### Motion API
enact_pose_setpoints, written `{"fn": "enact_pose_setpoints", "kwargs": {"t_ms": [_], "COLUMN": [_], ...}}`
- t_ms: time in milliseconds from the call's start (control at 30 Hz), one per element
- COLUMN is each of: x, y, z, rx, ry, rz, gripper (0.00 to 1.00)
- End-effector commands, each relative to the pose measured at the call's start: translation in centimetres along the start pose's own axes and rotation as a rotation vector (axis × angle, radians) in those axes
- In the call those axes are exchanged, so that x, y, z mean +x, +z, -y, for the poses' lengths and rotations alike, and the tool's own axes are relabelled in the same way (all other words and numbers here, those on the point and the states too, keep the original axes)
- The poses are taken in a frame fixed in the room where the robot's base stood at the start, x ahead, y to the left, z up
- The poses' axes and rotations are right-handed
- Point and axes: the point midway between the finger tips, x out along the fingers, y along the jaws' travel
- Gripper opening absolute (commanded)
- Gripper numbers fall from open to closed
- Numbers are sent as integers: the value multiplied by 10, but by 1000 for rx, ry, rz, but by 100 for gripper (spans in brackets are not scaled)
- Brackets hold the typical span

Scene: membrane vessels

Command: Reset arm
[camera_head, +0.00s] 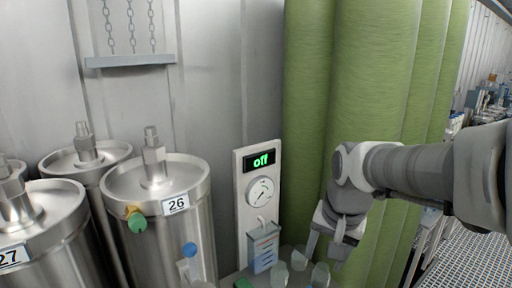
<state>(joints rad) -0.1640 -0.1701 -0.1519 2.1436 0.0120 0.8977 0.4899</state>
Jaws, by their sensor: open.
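My gripper (328,250) is at the lower right of centre in the head view, in front of the green vertical columns (375,90). It points downward with its fingers spread, and I see nothing held between them. My arm reaches in from the right edge. Small pale translucent cups (299,260) stand below and to the left of the fingers, close in the picture; I cannot tell whether they touch.
Steel vessel 26 (160,215) stands left, with vessel 27 (38,222) beside it. Metal grating (470,235) lies at right.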

Motion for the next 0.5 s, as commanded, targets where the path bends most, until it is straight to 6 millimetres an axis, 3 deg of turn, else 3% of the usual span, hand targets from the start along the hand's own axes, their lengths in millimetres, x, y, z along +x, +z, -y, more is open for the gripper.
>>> {"fn": "enact_pose_setpoints", "kwargs": {"t_ms": [200,500], "x": [-37,-54], "y": [45,95], "z": [-26,-55], "rx": [-201,-434], "ry": [-43,-30], "rz": [-89,-203], "gripper": [59,59]}}
